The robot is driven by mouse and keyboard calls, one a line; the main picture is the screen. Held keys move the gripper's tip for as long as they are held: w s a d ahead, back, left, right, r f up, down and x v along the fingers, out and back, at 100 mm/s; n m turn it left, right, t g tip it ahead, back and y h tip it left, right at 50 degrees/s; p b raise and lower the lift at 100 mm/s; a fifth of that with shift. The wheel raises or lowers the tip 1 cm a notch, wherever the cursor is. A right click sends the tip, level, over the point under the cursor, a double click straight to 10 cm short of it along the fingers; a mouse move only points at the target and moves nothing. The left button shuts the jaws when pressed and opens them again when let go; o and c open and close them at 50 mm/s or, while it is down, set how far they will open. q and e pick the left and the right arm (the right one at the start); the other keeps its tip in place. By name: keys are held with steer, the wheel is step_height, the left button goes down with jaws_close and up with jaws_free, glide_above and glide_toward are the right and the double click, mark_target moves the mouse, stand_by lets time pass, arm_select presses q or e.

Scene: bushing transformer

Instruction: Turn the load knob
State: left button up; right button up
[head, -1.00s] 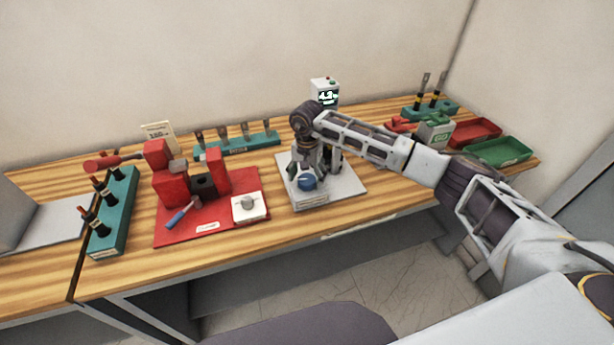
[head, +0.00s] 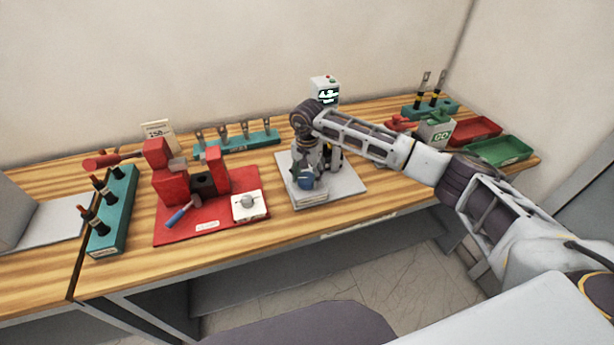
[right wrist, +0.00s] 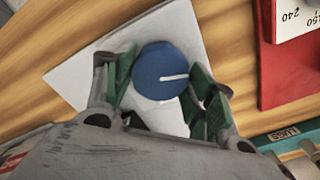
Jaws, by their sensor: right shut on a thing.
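A blue round knob (head: 306,184) sits on a small pale box on a light grey plate (head: 350,184). It also shows in the right wrist view (right wrist: 158,70), with a white pointer line running toward the right of that picture. My right gripper (head: 307,174) reaches down over the knob from above. My left gripper is not in view.
A red fixture (head: 165,195) and a white dial box (head: 249,206) are on a red mat left of the plate. A small display (head: 325,92) stands behind. Teal racks (head: 114,215), a green tray (head: 498,150) and a red tray (head: 478,131) lie around.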

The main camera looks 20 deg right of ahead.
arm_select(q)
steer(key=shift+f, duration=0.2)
arm_select(e)
steer(key=m+b, duration=0.3)
steer(key=m, duration=0.1)
steer(key=shift+f, duration=0.1)
steer(key=m+b, duration=0.2)
steer(key=m, duration=0.2)
steer(key=shift+m, duration=0.4)
steer(key=shift+m+b, duration=0.4)
steer(key=shift+m, duration=0.4)
steer(key=shift+m+b, duration=0.4)
steer(key=shift+m, duration=0.7)
steer(key=m+b, duration=0.1)
steer(key=m, duration=0.4)
steer(key=shift+m+b, duration=0.3)
steer(key=shift+m, duration=1.1)
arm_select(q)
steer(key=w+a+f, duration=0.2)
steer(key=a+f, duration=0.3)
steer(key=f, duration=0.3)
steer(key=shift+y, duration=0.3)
